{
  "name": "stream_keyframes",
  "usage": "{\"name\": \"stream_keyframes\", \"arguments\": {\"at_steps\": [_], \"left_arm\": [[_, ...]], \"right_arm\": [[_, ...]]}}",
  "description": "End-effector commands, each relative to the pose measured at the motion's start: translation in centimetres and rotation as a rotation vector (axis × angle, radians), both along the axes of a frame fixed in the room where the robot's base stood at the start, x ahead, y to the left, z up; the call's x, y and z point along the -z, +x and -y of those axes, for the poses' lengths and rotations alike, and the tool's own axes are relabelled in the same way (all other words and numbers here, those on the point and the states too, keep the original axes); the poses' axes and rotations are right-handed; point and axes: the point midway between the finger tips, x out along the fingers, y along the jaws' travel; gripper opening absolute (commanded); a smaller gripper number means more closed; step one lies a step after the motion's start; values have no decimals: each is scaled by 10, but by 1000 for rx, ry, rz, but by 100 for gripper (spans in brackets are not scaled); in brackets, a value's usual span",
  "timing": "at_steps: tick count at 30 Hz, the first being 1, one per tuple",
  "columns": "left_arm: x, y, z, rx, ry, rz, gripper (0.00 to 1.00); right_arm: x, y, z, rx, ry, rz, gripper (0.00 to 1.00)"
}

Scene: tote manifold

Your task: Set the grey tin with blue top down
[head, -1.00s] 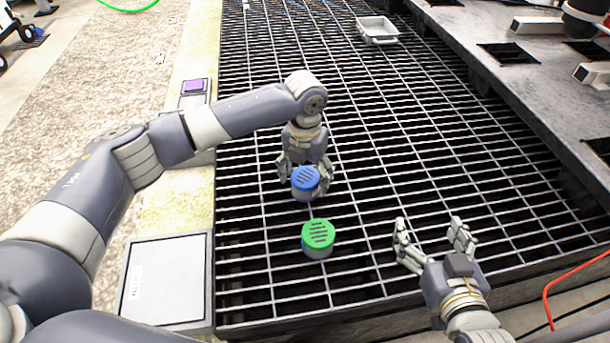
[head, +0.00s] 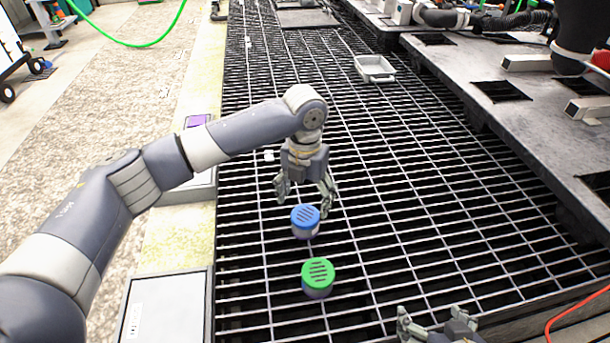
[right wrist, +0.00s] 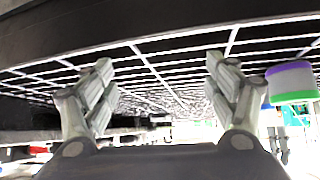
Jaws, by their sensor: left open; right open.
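The grey tin with blue top (head: 305,222) stands upright on the metal grating, with a purple band at its base. My left gripper (head: 304,197) is open just above and behind it, fingers spread and apart from the tin as far as I can see. A similar tin with a green top (head: 318,278) stands nearer to me; in the right wrist view it shows upside down at the right edge (right wrist: 291,82), with a bit of the blue top beside it. My right gripper (head: 436,322) is open and empty at the bottom edge; its spread fingers show in the right wrist view (right wrist: 163,85).
The dark grating (head: 400,210) is mostly clear around the tins. A grey tray (head: 375,69) lies farther back. A raised metal platform with square holes (head: 465,65) runs along the right. A flat grey panel (head: 165,310) is at the lower left.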

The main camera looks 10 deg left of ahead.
Motion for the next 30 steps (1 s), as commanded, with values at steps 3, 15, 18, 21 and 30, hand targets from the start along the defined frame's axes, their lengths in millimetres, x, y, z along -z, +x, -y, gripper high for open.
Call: {"name": "stream_keyframes", "arguments": {"at_steps": [3,15,18,21,30], "left_arm": [[-17,0,1,1,-2,2,77],[-55,0,1,0,-1,1,77],[-58,0,1,0,-1,0,77],[-59,-1,1,0,-1,0,77],[-59,0,1,0,-1,0,77]], "right_arm": [[11,-21,7,8,-24,-107,79],[35,-82,26,31,-82,-390,79],[37,-88,28,33,-88,-417,79],[37,-91,29,35,-90,-430,79],[38,-91,29,35,-90,-431,79]]}}
